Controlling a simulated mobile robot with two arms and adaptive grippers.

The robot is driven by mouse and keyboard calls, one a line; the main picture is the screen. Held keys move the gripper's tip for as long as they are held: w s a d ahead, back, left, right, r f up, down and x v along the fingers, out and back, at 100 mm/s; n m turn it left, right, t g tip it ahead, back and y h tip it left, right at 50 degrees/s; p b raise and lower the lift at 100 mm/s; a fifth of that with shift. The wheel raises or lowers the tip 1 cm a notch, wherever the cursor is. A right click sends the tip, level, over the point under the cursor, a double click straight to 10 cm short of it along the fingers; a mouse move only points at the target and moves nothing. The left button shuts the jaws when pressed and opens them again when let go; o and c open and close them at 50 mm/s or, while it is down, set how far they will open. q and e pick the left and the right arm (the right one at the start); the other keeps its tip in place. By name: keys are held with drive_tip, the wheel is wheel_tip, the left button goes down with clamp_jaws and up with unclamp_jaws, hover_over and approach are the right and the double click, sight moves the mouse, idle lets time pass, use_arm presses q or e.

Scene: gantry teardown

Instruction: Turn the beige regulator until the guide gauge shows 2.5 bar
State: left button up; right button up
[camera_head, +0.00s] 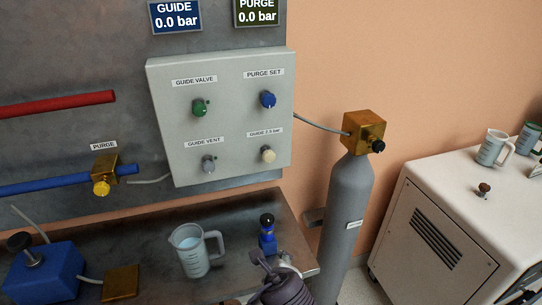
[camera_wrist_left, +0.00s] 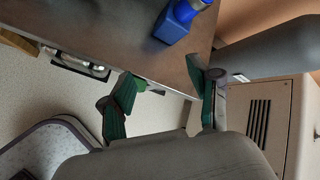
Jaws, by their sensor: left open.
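The beige regulator (camera_head: 267,154) is a small knob at the lower right of the grey control panel (camera_head: 222,150), under a label that seems to read GUIDE 2.5 bar. The blue guide gauge (camera_head: 174,16) above the panel reads 0.0 bar. My left gripper (camera_wrist_left: 164,97) is open and empty in the left wrist view, its two green-padded fingers wide apart near the bench edge. A dark part of my arm shows at the bottom of the head view, well below the regulator and not touching it. My right gripper is not in view.
The panel also has a green knob (camera_head: 200,107), a blue knob (camera_head: 268,99) and a grey knob (camera_head: 208,164). A gas cylinder (camera_head: 345,215) stands to the right, beside a white cabinet (camera_head: 440,235).

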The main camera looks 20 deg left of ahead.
use_arm(q)
drive_tip(key=w+r+m+t+y, duration=0.3)
drive_tip(key=w+r+m+t, duration=0.1)
drive_tip(key=w+r+m, duration=0.25)
drive_tip(key=m+t+y, duration=0.3)
drive_tip(key=m, duration=0.2)
approach(270, 158)
drive_tip(key=p+x, duration=0.1)
drive_tip(key=x, duration=0.8)
drive_tip(key=shift+r+p, duration=0.15)
drive_tip(key=shift+p, duration=0.2)
drive_tip(key=shift+w+a, duration=0.4)
drive_tip(key=shift+w, duration=0.15)
drive_tip(key=c, duration=1.2)
